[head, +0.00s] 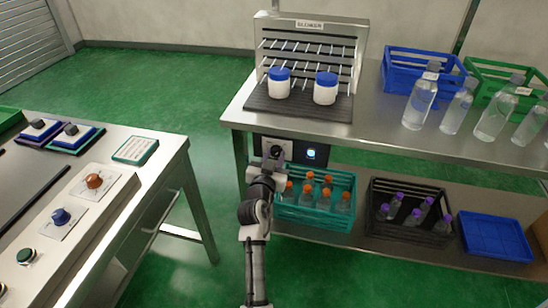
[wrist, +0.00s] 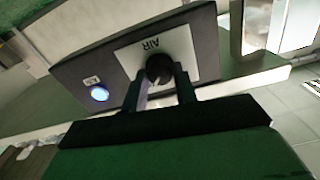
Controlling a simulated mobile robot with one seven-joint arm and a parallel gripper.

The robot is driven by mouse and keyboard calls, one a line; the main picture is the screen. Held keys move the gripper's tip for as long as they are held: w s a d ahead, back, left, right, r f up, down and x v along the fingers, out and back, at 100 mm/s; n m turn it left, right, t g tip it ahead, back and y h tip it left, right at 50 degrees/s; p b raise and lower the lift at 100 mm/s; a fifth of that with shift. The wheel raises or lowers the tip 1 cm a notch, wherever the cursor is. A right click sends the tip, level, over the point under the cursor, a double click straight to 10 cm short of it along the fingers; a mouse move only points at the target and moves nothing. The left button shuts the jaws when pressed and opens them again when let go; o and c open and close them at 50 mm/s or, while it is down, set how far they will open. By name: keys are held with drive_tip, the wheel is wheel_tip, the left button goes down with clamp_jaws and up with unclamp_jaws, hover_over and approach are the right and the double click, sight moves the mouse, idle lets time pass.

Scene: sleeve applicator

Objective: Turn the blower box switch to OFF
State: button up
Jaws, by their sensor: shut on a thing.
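The dark blower box (head: 322,165) hangs under the top of the steel table, with a blue-lit round button (head: 310,153). In the wrist view the box (wrist: 70,77) has a white plate marked AIR (wrist: 176,45) with a black switch knob (wrist: 158,67) on it. My gripper (wrist: 160,88) is shut on this knob, one finger on each side. The lit button (wrist: 99,94) glows beside a small label. The knob's exact pointing direction cannot be read.
On the table top, a rack labelled BLOWER (head: 309,27) holds two blue-lidded jars. Bottles stand to its right. A teal crate (head: 317,214) of orange-capped bottles sits on the lower shelf close to my arm. Green floor lies open between the tables.

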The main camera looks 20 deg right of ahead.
drive_tip(key=shift+n, duration=0.4)
drive_tip(key=n+p, duration=0.1)
drive_tip(key=n, duration=0.2)
drive_tip(key=shift+n, duration=0.4)
drive_tip(key=n+p, duration=0.1)
drive_tip(key=n, duration=0.3)
drive_tip(key=shift+n, duration=0.3)
drive_tip(key=n+p, duration=0.2)
drive_tip(key=n, duration=0.2)
drive_tip(key=shift+n+p, duration=1.15)
drive_tip(key=shift+n, duration=1.35)
drive_tip(key=o, duration=1)
drive_tip(key=shift+c, duration=0.2)
drive_tip(key=shift+a, duration=0.1)
